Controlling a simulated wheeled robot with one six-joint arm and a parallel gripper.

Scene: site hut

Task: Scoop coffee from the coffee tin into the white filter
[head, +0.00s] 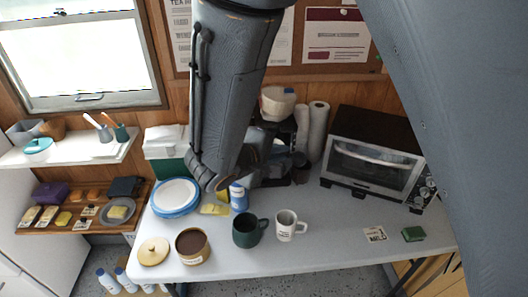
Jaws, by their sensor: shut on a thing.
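The open coffee tin (192,246), full of brown coffee, stands near the front left of the table. Its pale round lid (153,251) lies to its left. A white, bowl-like thing (278,103), which looks like the filter, sits high at the dark coffee maker (300,172) at the back. My arm comes down from the top and covers part of that area. My gripper's fingers are hidden behind the arm, and I cannot make out a scoop.
A green mug (249,231) and a white mug (287,226) stand right of the tin. Blue-rimmed plates (175,196) and a blue-and-white can (238,197) are behind it. A toaster oven (375,160) fills the back right. The front-right table top (335,238) is mostly clear.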

